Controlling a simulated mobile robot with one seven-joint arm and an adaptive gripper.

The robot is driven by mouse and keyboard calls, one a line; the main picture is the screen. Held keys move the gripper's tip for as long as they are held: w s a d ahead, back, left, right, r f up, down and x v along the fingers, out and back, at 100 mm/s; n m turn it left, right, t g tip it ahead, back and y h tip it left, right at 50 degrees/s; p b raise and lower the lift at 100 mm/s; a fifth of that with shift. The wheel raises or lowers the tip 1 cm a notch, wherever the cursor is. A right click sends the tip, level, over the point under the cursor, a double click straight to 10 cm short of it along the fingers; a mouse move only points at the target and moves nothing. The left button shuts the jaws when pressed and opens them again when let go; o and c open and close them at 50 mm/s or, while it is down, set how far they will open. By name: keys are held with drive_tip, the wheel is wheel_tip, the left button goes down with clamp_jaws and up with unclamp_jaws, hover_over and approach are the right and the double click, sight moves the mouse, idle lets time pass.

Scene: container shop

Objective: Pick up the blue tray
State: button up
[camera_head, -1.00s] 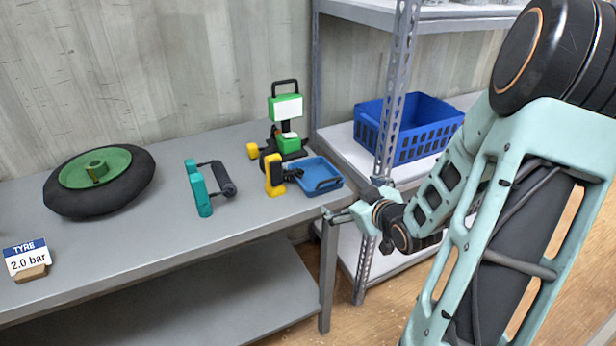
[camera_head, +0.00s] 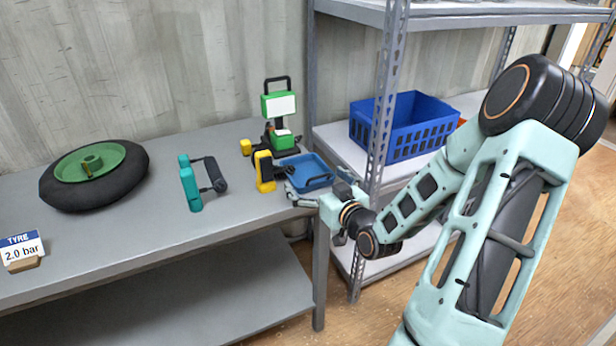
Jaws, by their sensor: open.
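Part of the tray's right side is hidden by my gripper.
A teal tool (camera_head: 190,184), a wheel (camera_head: 126,185) and a tyre sign (camera_head: 22,250) are further left. A shelf rack with a blue crate (camera_head: 410,147) stands to the right.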

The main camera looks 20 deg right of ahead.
sight(308, 172)
drive_tip(key=w, duration=0.4)
drive_tip(key=shift+w+d+f+b, duration=0.15)
drive_tip(key=shift+w+f+b, duration=0.15)
drive_tip(key=shift+f, duration=0.1)
drive_tip(key=c, duration=1.3)
